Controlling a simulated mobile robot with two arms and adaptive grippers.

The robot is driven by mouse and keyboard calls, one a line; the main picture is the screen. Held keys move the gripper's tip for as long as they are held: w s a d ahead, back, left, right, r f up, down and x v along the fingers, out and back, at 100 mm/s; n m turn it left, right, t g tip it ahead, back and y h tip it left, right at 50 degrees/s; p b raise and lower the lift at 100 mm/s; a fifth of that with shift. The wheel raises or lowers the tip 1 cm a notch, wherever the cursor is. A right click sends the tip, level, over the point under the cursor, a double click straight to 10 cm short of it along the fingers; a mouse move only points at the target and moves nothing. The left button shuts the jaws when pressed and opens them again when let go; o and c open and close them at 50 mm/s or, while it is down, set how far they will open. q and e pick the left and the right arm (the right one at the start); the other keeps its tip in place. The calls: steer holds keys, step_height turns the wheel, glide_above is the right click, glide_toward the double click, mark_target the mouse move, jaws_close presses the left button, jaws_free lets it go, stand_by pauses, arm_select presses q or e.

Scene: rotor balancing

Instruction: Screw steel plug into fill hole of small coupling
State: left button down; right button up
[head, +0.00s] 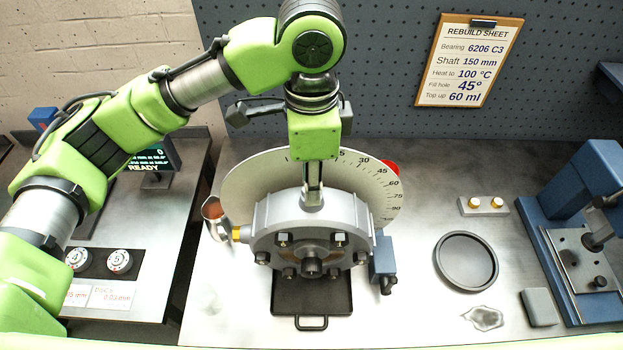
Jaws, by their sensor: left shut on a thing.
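The small coupling (350,215) is a grey housing with a ring of dark bolts and a dark central shaft, in the middle of the head view. My left gripper (313,192) points straight down at the top of its rim. Its jaws are shut on a small grey piece, taken to be the steel plug, which is mostly hidden between the fingers. The fill hole is hidden under the fingertips, so I cannot tell how deep the plug sits. My right gripper is not in view.
A graduated dial disc (245,182) stands behind the coupling. To the right are a round black dish (466,262), a block with two brass-coloured pieces (483,206) and a blue press (570,240).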

arm_select(q)
steer(key=m, duration=0.3)
steer(key=shift+f+m, duration=0.1)
steer(key=shift+m, duration=0.2)
steer(key=shift+m, duration=1.2)
steer(key=m, duration=0.4)
steer(key=shift+m, duration=0.4)
steer(key=m, duration=0.3)
steer(key=shift+m, duration=0.4)
steer(key=m, duration=0.5)
steer(key=shift+f, duration=0.1)
steer(key=c, duration=2.2)
jaws_free()
steer(key=shift+m, duration=0.4)
steer(key=o, duration=0.5)
steer(key=shift+c, duration=1)
